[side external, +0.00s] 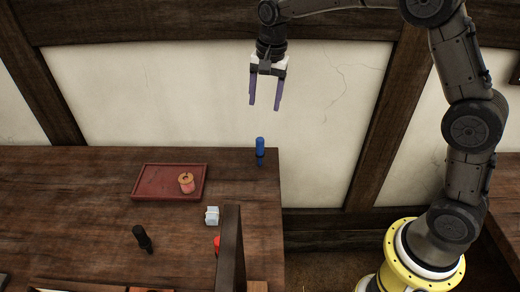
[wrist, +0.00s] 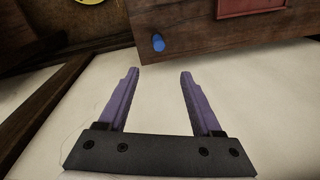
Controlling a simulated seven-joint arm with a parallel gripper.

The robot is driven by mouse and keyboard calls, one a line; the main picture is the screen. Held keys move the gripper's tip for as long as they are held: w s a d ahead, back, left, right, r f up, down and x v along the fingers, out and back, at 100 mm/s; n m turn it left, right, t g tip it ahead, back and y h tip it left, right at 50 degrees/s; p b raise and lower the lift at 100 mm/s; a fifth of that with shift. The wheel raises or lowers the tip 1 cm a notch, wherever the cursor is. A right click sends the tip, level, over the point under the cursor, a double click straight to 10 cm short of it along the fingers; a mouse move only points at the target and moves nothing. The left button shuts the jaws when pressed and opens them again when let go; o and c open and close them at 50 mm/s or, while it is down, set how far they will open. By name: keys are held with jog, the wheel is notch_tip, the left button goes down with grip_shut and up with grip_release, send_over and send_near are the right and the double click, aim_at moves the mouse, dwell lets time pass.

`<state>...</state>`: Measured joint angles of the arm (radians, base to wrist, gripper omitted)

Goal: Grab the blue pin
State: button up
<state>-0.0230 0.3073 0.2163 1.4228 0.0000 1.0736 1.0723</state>
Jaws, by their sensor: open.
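The blue pin (side external: 260,146) stands upright near the back right corner of the dark wooden table, with a darker lower part. In the wrist view the blue pin (wrist: 158,43) shows as a small blue top near the table edge, beyond my fingertips. My gripper (side external: 265,107) is open and empty, pointing down in the air above the blue pin and apart from it. In the wrist view my gripper's two purple fingers (wrist: 160,72) are spread wide with nothing between them.
A red tray (side external: 147,182) holding an orange spool-like piece (side external: 186,183) lies left of the pin. A white block (side external: 212,215), a black peg (side external: 142,238) and a partly hidden red thing (side external: 217,243) stand nearer the front. A dark upright post (side external: 230,255) rises there. The wall is behind.

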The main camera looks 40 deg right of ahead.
aim_at(262, 139)
jog(key=shift+g, duration=0.7)
jog(key=f, duration=1.4)
jog(key=shift+w+a+f, duration=0.15)
jog(key=shift+w+f, duration=0.05)
jog(key=shift+w, duration=0.2)
jog(key=shift+w+a+f, duration=0.1)
jog(key=shift+f, duration=1.45)
jog(key=shift+w+a+f, duration=0.1)
jog(key=shift+f, duration=1.4)
grip_shut()
